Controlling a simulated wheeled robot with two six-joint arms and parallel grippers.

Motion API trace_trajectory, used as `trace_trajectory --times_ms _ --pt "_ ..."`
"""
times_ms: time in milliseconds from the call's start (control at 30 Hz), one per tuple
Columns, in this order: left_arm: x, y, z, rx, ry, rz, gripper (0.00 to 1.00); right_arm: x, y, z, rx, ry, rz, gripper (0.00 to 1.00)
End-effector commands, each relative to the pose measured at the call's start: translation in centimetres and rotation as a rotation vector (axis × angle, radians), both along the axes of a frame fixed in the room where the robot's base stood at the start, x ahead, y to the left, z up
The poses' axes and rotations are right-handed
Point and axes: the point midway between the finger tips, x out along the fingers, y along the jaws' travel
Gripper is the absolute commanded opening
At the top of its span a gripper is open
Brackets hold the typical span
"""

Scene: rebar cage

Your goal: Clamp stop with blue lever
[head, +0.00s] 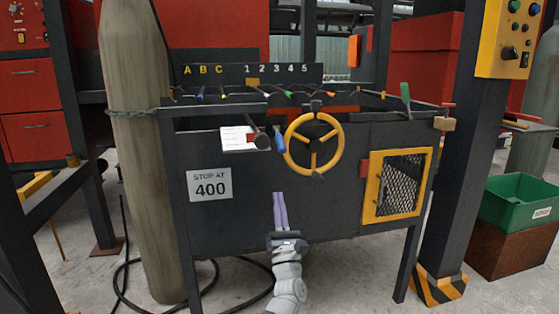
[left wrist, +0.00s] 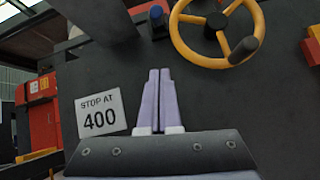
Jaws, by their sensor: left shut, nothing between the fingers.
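The blue lever (head: 279,143) hangs on the front of the dark machine, just left of the yellow handwheel (head: 290,156). In the left wrist view the blue lever (left wrist: 157,17) shows at the top, beyond my fingertips and slightly left of them. My left gripper (head: 279,196) is shut and empty, with its pale purple fingers pointing up, below the lever and apart from it. It also shows in the left wrist view (left wrist: 159,72). A sign reading "STOP AT 400" (head: 209,184) is on the front panel at left. My right gripper is in neither view.
A dark round-ended knob (head: 262,141) and a white card (head: 236,138) sit left of the lever. A yellow-framed mesh door (head: 411,160) is on the right of the panel. A green-handled lever (head: 405,96) stands at the top right. The panel around my gripper is bare.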

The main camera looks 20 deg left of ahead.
Motion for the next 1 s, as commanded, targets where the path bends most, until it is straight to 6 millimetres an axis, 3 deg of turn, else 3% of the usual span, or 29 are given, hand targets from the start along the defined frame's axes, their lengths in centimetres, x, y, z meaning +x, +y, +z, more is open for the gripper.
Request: trace_trajectory --times_ms 367,833,1000 --pt "1.4 0.6 1.5 0.001 0.0 0.001 0.0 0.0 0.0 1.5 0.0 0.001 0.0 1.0" --pt "7.5 3.2 7.7 0.0 0.001 0.001 0.0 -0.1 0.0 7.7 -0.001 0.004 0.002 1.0" --pt "5.9 2.0 9.6 0.002 0.001 -0.001 0.0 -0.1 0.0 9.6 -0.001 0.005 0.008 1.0"
